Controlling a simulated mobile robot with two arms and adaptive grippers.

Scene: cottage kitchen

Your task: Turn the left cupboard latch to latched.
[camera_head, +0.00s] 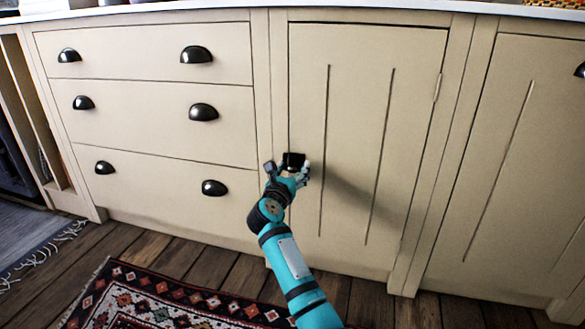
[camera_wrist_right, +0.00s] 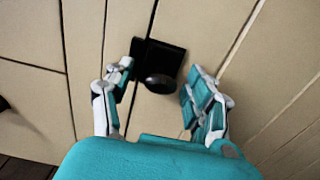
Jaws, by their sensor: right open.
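The left cupboard latch (camera_head: 293,161) is a small black piece at the left edge of a cream cupboard door (camera_head: 355,130). In the right wrist view the latch (camera_wrist_right: 158,66) shows as a dark square plate with a rounded knob (camera_wrist_right: 160,83). My right gripper (camera_head: 287,168) is open in front of the latch, with one finger on each side of it. In the right wrist view the gripper (camera_wrist_right: 158,88) has its fingers apart, the left one close to the plate's edge; I cannot tell if it touches. My left gripper is not in view.
Drawers with black cup handles (camera_head: 203,112) stand left of the door. Another cupboard door (camera_head: 520,150) is at the right. A white worktop (camera_head: 240,6) runs above. A patterned rug (camera_head: 150,300) lies on the wooden floor (camera_head: 370,300).

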